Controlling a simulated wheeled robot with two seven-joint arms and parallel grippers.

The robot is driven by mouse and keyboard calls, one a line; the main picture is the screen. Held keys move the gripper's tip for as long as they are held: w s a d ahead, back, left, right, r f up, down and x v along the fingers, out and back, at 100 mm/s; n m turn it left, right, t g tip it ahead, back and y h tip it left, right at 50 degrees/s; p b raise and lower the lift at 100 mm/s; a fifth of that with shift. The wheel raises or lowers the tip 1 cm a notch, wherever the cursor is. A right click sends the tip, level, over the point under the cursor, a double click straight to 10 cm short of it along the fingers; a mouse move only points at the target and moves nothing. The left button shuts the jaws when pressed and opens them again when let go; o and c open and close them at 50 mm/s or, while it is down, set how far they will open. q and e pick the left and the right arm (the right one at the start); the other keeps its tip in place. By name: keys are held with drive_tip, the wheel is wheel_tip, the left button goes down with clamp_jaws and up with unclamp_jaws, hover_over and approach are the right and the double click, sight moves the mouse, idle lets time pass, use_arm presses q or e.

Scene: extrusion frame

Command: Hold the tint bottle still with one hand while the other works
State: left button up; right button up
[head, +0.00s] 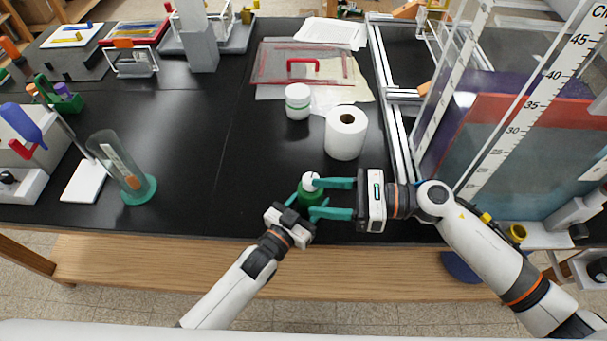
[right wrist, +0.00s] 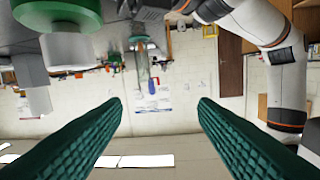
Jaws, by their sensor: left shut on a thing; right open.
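The tint bottle (head: 307,196) is small and green with a white cap (head: 309,180). It stands near the front edge of the black table in the head view. My left gripper (head: 303,204) is shut on its body from the front left. My right gripper (head: 314,198) is open, its two teal fingers reaching in from the right, with tips close to the bottle. In the right wrist view the space between its fingertips (right wrist: 160,102) is empty. There a green body with a white cap (right wrist: 68,50), apparently the bottle, shows upside down at upper left.
A paper roll (head: 345,134) and a white jar with a green band (head: 298,101) stand behind the bottle. A glass cylinder on a green base (head: 140,191) stands to the left. A metal frame (head: 393,120) and ruled panels rise on the right.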

sight(304, 177)
drive_tip(key=w+d+f+m+t, duration=0.3)
drive_tip(key=d+f+t, duration=0.2)
drive_tip(key=d+t, duration=0.1)
drive_tip(key=shift+h, duration=0.4)
drive_tip(key=x, duration=1.1)
drive_tip(key=shift+w+a+r, duration=0.2)
drive_tip(key=shift+c, duration=0.4)
drive_tip(key=shift+t, duration=0.3)
drive_tip(key=c, duration=0.9)
